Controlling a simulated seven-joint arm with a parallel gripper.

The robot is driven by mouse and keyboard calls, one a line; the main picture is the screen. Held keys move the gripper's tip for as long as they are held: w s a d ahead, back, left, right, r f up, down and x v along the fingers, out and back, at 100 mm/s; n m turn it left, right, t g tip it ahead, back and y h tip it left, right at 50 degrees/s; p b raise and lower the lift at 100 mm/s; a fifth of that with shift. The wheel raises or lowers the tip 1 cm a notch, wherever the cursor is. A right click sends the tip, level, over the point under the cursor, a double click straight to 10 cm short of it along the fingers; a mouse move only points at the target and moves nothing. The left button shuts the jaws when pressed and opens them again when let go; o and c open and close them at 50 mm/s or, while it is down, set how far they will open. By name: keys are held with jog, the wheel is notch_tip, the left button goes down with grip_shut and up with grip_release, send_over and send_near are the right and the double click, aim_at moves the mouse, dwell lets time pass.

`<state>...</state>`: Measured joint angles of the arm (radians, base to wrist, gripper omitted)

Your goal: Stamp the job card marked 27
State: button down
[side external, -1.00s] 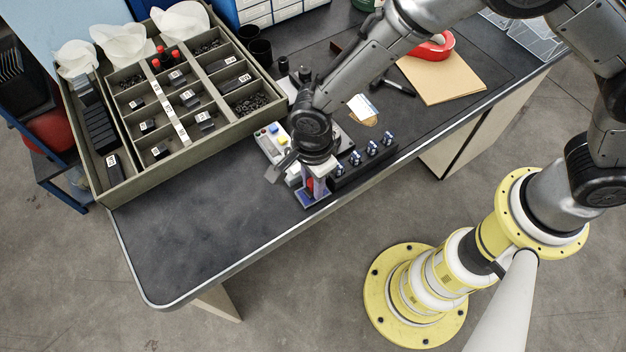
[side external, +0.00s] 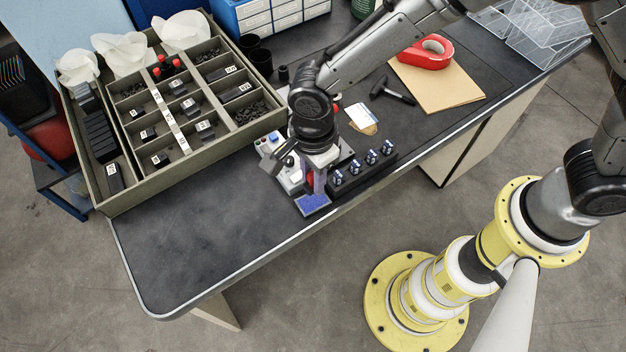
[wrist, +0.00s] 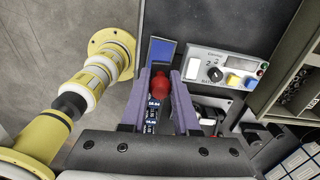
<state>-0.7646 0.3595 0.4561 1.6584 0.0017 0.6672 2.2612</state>
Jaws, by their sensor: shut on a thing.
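My gripper (side external: 316,188), with purple fingers, is shut on a red-knobbed piece (wrist: 160,83), which looks like a stamp. In the wrist view the red knob sits between the fingertips (wrist: 160,76); its lower end is hidden. The gripper is just behind a blue pad (side external: 313,204) at the bench's front edge; the pad also shows in the wrist view (wrist: 160,52). I cannot tell the height above the bench. A white card (side external: 363,116) lies farther back, partly over a tan piece (side external: 369,129); no number on it is readable.
A black rack (side external: 345,188) with several blue-and-white topped pieces stands right of my gripper. A control box (side external: 268,146) with coloured buttons is at left. A divided tray (side external: 150,200), black tool (side external: 395,93), brown folder (side external: 445,92) and red tape dispenser (side external: 425,55) lie around. The left front bench is clear.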

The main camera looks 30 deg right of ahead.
jog(key=shift+r, duration=0.65)
jog(key=w+d+m, duration=0.5)
jog(key=w+d, duration=0.4)
jog(key=d, duration=0.1)
jog(key=m, duration=0.4)
send_near(357, 117)
jog(key=shift+f, duration=2.65)
jog(key=shift+f, duration=0.55)
notch_tip(357, 117, up, 7)
